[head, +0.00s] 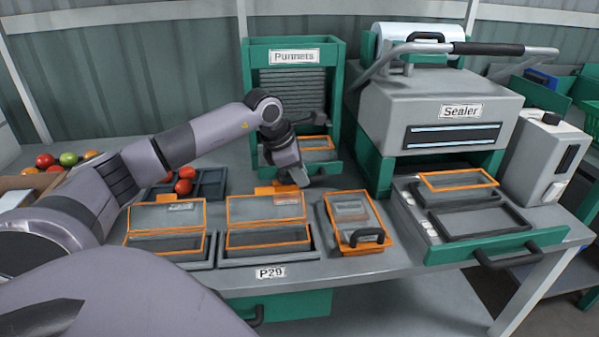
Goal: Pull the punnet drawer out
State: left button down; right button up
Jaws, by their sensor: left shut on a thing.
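The punnet dispenser (255,88) is a green cabinet labelled "Punnets" with a grey slatted shutter, at the back centre. Its punnet drawer (331,170) is the low green-fronted part at the base, with an orange-rimmed clear punnet (318,143) showing inside. My left gripper (299,178) reaches down in front of the drawer. My right gripper is out of view.
A blue-grey tray (210,184) with red tomatoes is left. The sealer (440,95) with its open, black-handled drawer (520,247) is right.

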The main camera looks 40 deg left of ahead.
pick_arm(q)
jog(key=shift+a, duration=0.1)
jog(key=c, duration=1.1)
grip_release()
jog(key=shift+o, duration=0.2)
jog(key=v, duration=0.7)
jog(key=shift+r, duration=0.1)
jog(key=shift+s, duration=0.1)
